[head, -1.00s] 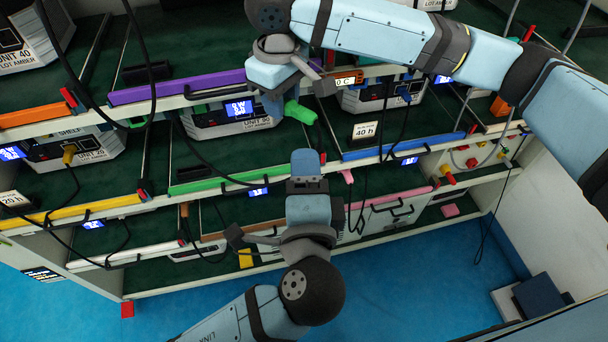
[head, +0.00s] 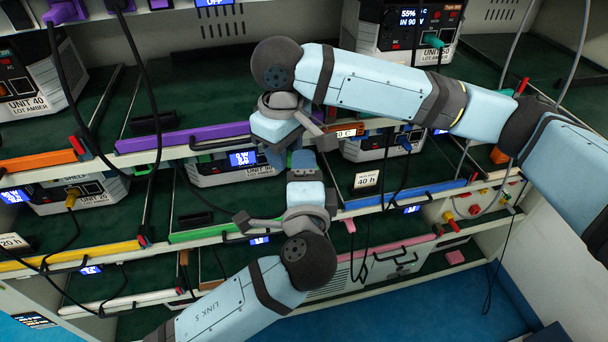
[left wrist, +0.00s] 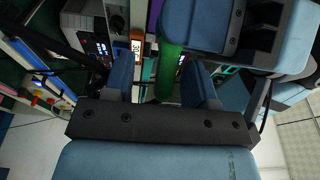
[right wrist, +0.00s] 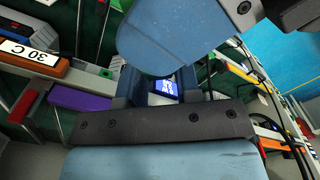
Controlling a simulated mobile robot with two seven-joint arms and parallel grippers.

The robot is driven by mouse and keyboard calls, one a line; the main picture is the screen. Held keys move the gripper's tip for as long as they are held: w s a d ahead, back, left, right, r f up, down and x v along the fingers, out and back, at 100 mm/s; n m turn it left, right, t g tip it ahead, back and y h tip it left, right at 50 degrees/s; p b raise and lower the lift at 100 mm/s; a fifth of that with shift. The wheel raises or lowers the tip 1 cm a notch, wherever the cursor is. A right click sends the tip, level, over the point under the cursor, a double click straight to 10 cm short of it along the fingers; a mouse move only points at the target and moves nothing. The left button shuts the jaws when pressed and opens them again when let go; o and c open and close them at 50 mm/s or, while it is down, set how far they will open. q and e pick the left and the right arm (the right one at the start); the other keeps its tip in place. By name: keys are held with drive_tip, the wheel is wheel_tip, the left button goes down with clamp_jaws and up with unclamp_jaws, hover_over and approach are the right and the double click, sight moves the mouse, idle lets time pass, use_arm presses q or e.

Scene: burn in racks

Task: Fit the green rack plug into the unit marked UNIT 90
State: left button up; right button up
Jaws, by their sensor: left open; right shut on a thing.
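The unit marked UNIT 90 (head: 208,178) is a pale box with a lit blue screen on the middle shelf in the head view, partly behind my right gripper. My right gripper (head: 275,153), coming in from the upper right, is shut at the unit's right end. The green rack plug is hidden in the head view. A green piece (left wrist: 170,72) between the left jaws in the left wrist view may be the plug; I cannot tell for sure. My left gripper (head: 303,163) is open, close against the right gripper. It blocks much of the right wrist view.
The purple rail (head: 180,138) runs above UNIT 90 and the green rail (head: 215,230) below it. Black cables hang in front of the shelves at left. The 40 h sign (head: 367,180) and blue rail (head: 405,195) lie to the right. Another unit (head: 375,148) stands right of the grippers.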

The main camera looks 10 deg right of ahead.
use_arm(q)
drive_tip(key=shift+f, duration=0.1)
clamp_jaws()
use_arm(e)
drive_tip(key=o, duration=1)
